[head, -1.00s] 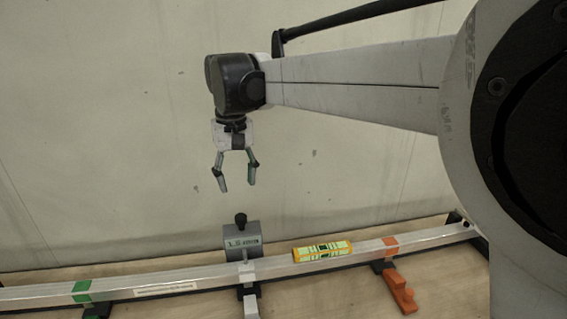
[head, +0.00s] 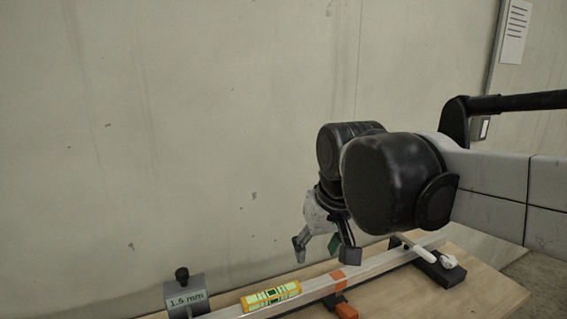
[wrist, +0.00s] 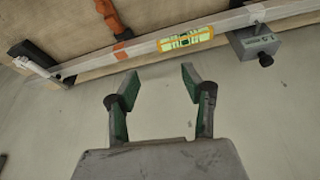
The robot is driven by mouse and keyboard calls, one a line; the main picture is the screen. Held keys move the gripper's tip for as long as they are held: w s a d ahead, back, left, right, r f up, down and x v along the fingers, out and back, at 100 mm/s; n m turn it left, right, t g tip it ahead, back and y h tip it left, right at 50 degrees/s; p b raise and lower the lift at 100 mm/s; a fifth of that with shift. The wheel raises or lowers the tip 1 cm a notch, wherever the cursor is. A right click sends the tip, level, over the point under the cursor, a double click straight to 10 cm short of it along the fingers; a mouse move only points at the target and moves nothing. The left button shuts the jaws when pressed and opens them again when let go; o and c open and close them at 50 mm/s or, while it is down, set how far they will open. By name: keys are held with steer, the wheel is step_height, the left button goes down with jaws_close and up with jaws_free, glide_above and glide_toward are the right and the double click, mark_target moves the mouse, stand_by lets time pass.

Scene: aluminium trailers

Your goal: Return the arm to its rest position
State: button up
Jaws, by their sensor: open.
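My gripper (head: 328,252) is open and empty in the head view, tilted downward near the right part of the aluminium rail (head: 373,266). In the wrist view my gripper (wrist: 152,88) shows two spread fingers with nothing between them. The rail (wrist: 236,19) runs beyond the fingertips, apart from them in that view.
A yellow level (head: 271,296) lies on the rail, also in the wrist view (wrist: 185,40). A grey block marked 1.5 mm (head: 187,297) stands to its left. An orange clamp (head: 346,310) and a white-handled clamp (head: 436,262) sit further right. A wall stands behind.

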steer(key=s+d+f+m+t, duration=0.1)
steer(key=s+d+f, duration=0.3)
steer(key=s+d, duration=0.1)
steer(key=s+d+f+m+t+h, duration=0.1)
steer(key=s+d+f+m+t, duration=0.1)
steer(key=s+d+f, duration=0.2)
steer(key=s+d, duration=0.2)
steer(key=d, duration=0.2)
steer(key=shift+s+d+f, duration=0.25)
